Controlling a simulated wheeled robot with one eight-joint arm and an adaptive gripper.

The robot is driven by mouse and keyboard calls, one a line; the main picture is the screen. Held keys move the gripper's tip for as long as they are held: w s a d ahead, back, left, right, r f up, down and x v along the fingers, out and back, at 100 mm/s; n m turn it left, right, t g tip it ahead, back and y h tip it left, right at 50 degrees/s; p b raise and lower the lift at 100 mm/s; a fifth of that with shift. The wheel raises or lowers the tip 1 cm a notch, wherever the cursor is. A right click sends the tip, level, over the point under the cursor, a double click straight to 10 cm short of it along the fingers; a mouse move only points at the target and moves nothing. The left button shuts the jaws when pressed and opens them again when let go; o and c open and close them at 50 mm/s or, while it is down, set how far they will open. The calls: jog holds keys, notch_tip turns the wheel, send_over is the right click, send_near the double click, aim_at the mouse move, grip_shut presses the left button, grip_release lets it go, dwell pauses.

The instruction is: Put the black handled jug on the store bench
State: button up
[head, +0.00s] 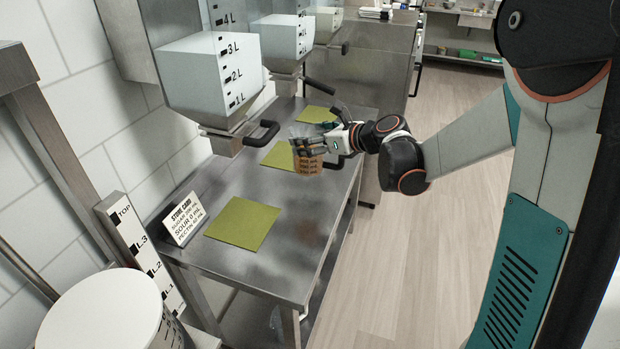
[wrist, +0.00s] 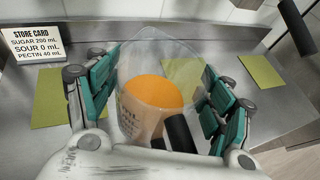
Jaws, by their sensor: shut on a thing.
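The jug (head: 308,158) is clear, with orange liquid inside and printed lettering. In the wrist view the jug (wrist: 158,62) sits between my fingers, and its black handle (wrist: 181,134) points toward the camera. My gripper (head: 322,146) is shut on the jug; it also shows in the wrist view (wrist: 148,105). The steel bench (head: 190,262) carries a white store card (head: 184,218) reading sugar 200 mL, sour 0 mL, pectin 40 mL. The jug appears over the bench near the middle green mat (head: 277,156); I cannot tell whether it touches down.
The near green mat (head: 242,223) is empty. A farther mat (head: 316,114) lies behind the jug. Hoppers with volume marks (head: 213,75) and black handles hang over the bench's left side. A white round container (head: 105,315) and level gauge (head: 140,245) stand at front left.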

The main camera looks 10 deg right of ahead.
notch_tip(320, 180, down, 12)
jog(key=b, duration=0.4)
jog(key=shift+f, duration=0.15)
jog(key=shift+f, duration=0.15)
jog(key=o, duration=1.5)
jog(key=p+v, duration=0.3)
jog(key=v, duration=0.9)
